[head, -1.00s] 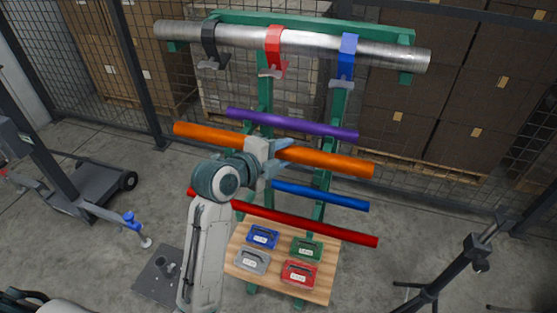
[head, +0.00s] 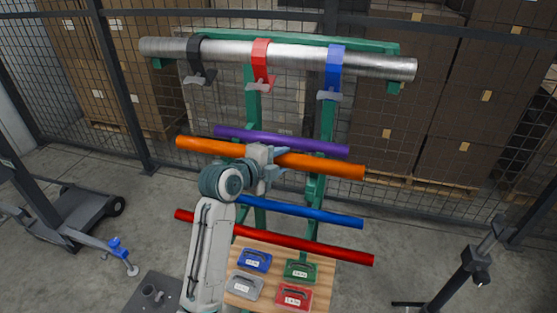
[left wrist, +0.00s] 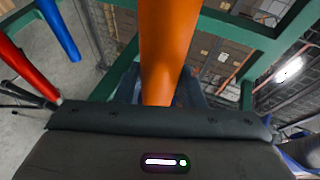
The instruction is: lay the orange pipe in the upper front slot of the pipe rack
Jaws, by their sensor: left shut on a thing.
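The orange pipe (head: 320,163) lies nearly level across the front of the green pipe rack (head: 327,120) in the head view. My left gripper (head: 277,158) is shut on it near its middle. In the left wrist view the orange pipe (left wrist: 168,45) runs up from between the fingers. A purple pipe (head: 285,141) is just above and behind it. A blue pipe (head: 300,212) and a red pipe (head: 310,246) are lower on the rack. The slot under the orange pipe is hidden, and I cannot tell whether the pipe touches the rack. My right gripper is not in view.
A large grey pipe (head: 300,55) with black, red and blue straps tops the rack. A wooden shelf (head: 241,302) below holds several small labelled cases. A wire fence and stacked boxes (head: 400,120) stand behind. A dark stand (head: 468,270) is at the right.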

